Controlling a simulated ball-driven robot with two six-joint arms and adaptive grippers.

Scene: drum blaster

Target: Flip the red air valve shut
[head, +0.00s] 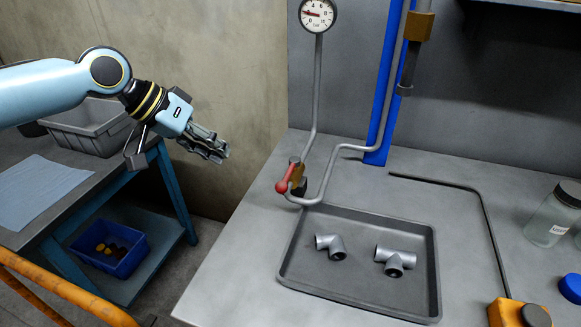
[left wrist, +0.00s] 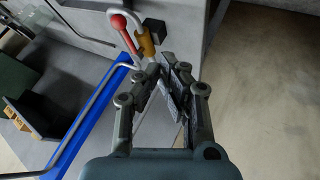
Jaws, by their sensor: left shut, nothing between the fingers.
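The red valve handle (head: 287,178) sits on a brass valve body (head: 298,172) in the grey pipe at the bench's back left corner. In the left wrist view the red handle (left wrist: 120,25) and brass body (left wrist: 146,43) show beyond the fingertips. My left gripper (head: 222,153) is shut and empty, in the air to the left of the valve and apart from it. Its fingertips also meet in the left wrist view (left wrist: 165,62). My right gripper is not in view.
A pressure gauge (head: 317,14) stands on a pipe above the valve. A dark tray (head: 360,298) with two pipe fittings (head: 362,254) lies in front. A blue post (head: 383,110) rises behind. A side table with a grey bin (head: 90,128) is at left. A jar (head: 552,216) stands at right.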

